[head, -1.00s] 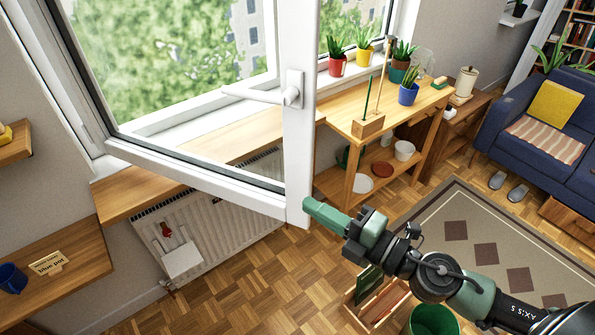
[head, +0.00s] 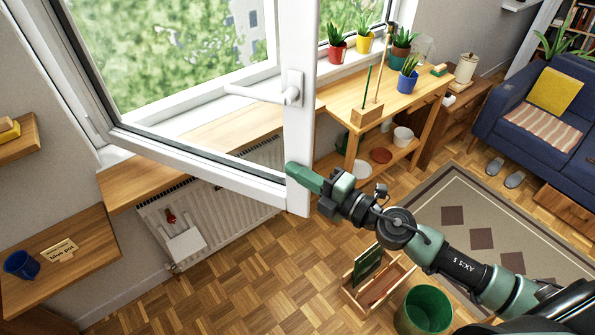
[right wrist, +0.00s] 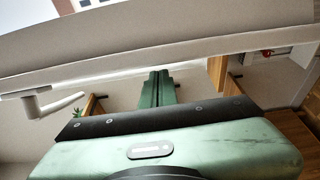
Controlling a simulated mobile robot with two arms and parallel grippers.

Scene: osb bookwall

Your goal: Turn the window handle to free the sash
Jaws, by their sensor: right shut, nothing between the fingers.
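The white window handle (head: 262,95) lies level, pointing left from its plate on the right-hand stile of the sash (head: 300,130). The sash stands swung open into the room, its free edge away from the frame. In the right wrist view the handle (right wrist: 55,106) shows at the left. My right gripper (head: 292,170) is shut and empty. In the head view its tip overlaps the lower part of the stile, well below the handle; I cannot tell if it touches. The shut fingers (right wrist: 158,88) also show in the right wrist view. My left gripper is out of view.
A wooden sill (head: 150,182) and a radiator (head: 235,205) are behind the sash. A plant bench (head: 340,100) with several pots stands to the right. A wooden crate (head: 352,300) and a green bin (head: 425,310) are on the floor below my arm. Parquet at lower middle is clear.

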